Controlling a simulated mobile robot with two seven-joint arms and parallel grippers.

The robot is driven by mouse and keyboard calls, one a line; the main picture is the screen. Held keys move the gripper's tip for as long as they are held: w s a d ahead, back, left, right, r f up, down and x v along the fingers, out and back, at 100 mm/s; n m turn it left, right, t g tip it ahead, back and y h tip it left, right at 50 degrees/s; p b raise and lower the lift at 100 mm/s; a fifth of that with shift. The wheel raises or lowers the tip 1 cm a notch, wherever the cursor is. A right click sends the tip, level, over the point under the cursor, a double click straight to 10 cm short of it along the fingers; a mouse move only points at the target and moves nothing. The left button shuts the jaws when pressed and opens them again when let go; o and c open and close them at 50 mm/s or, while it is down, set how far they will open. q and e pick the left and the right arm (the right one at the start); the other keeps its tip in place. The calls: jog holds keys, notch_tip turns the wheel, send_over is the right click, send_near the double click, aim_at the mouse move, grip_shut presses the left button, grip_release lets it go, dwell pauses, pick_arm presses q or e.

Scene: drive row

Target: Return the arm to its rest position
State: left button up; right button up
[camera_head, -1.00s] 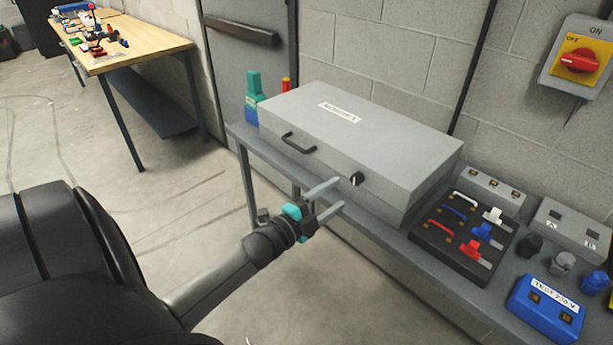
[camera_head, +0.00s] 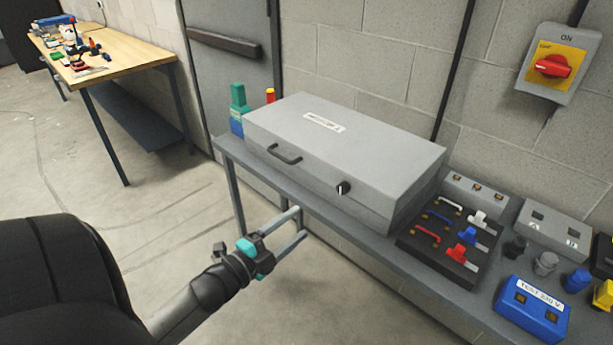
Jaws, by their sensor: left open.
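My left arm comes in from the lower left. Its left gripper (camera_head: 298,228) is open and empty, with two grey fingers pointing right and a teal part at their base. It hangs in front of the grey bench (camera_head: 375,243), apart from it. The grey metal case (camera_head: 345,140) with a black handle, a black knob and a label lies shut on the bench, behind the gripper. My right gripper does not show.
On the bench to the right are a black tray with coloured handles (camera_head: 447,262), a blue test box (camera_head: 533,309) and a grey socket box (camera_head: 541,221). A red switch (camera_head: 553,66) is on the wall. A wooden table (camera_head: 125,62) stands back left. Floor between is clear.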

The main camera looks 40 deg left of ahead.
pick_arm(q)
jog(key=s+d+f+n+g+y+b, duration=0.15)
jog(key=s+f+n+g, duration=0.3)
jog(key=f, duration=0.95)
jog(key=s+d+f+n+g+y, duration=0.15)
jog(key=s+f+n+g, duration=0.35)
jog(key=f, duration=0.9)
jog(key=s+d+f+n+g, duration=0.1)
jog(key=s+d+f+g, duration=0.1)
jog(key=s+f, duration=0.3)
jog(key=s+d+f+n+g+h+b, duration=0.1)
jog(key=s+d+f+g, duration=0.2)
jog(key=s, duration=0.8)
jog(key=s+d+f+n+g, duration=0.1)
jog(key=s+d+f+g, duration=0.1)
jog(key=s+d+f, duration=0.4)
jog(key=shift+s+d+f+h, duration=0.2)
jog(key=shift+s+f+h, duration=0.2)
jog(key=shift+s+f, duration=0.6)
jog(key=shift+g, duration=0.25)
